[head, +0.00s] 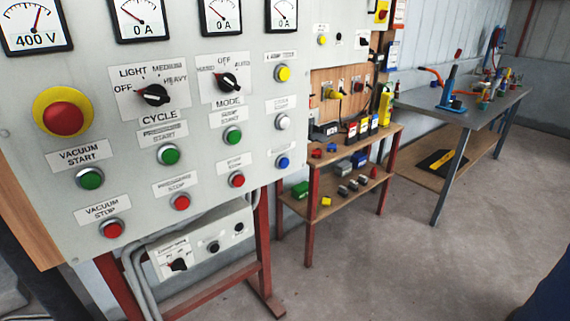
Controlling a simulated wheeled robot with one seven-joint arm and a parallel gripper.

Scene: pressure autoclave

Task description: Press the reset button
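A grey control panel (122,238) fills the left of the head view, seen close and at an angle. Its right column has a yellow button (283,73), a white button (283,122) and a blue button (283,162). The labels over the yellow and white buttons are too small to read surely, and I see no clear label for the blue one. I cannot tell which button is the reset button. My gripper is not in view.
The panel also has a red mushroom button (66,117) on yellow, selector knobs (155,95), gauges and green and red buttons. A smaller control box (200,245) sits below. A red-legged shelf (340,160) and workbench (470,105) stand right.

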